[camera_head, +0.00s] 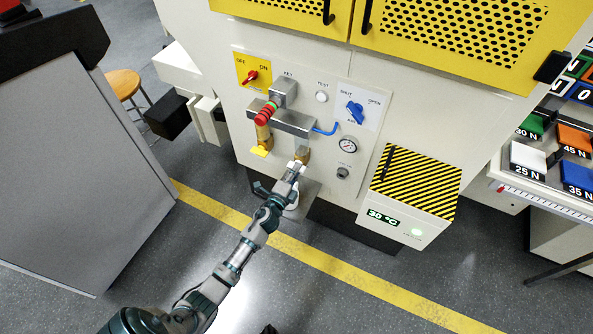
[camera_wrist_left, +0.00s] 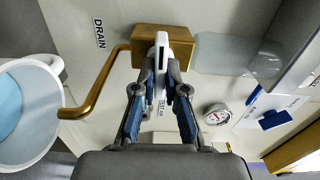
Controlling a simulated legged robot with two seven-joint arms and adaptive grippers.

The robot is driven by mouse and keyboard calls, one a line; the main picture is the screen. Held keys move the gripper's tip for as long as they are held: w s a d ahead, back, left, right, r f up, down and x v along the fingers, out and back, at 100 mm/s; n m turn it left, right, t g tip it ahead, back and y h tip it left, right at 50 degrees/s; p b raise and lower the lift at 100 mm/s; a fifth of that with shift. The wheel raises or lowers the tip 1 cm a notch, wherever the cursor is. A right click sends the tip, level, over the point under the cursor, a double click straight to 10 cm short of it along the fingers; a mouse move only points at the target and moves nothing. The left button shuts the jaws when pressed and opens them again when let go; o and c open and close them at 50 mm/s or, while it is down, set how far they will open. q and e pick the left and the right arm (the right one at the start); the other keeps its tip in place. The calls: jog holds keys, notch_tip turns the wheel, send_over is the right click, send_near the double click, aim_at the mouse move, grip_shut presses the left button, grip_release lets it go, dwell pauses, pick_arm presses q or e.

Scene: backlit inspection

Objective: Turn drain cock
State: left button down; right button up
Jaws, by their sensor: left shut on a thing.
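The drain cock is a brass block (camera_wrist_left: 150,40) with a bent brass spout pipe (camera_wrist_left: 98,82) and a white lever handle (camera_wrist_left: 162,50), beside a DRAIN label in the left wrist view. In the head view its brass body (camera_head: 304,155) shows low on the machine's panel. My left gripper (camera_head: 296,170) is at the cock, its fingers (camera_wrist_left: 160,82) shut on the white handle from both sides. A white bucket (camera_wrist_left: 55,66) with pale blue inside stands under the spout's open end; the arm mostly hides it in the head view. My right gripper is not clearly seen.
The panel holds a red switch (camera_head: 251,76), a red-ringed brass fitting (camera_head: 266,113), a blue knob (camera_head: 355,112) and a gauge (camera_head: 347,146). A striped box (camera_head: 415,184) juts out right. A grey cabinet (camera_head: 75,180) stands left. The floor in front is clear.

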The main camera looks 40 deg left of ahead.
pick_arm(q)
jog(key=shift+s+f+m, duration=0.1)
jog(key=shift+f+m, duration=0.2)
jog(key=shift+f, duration=0.05)
dwell(0.3)
jog(key=c, duration=1.4)
grip_release()
jog(key=shift+o, duration=0.9)
jog(key=shift+r, duration=0.1)
jog(key=shift+s, duration=0.15)
jog(key=v, duration=1.1)
jog(key=shift+s, duration=0.25)
jog(key=shift+d, duration=0.15)
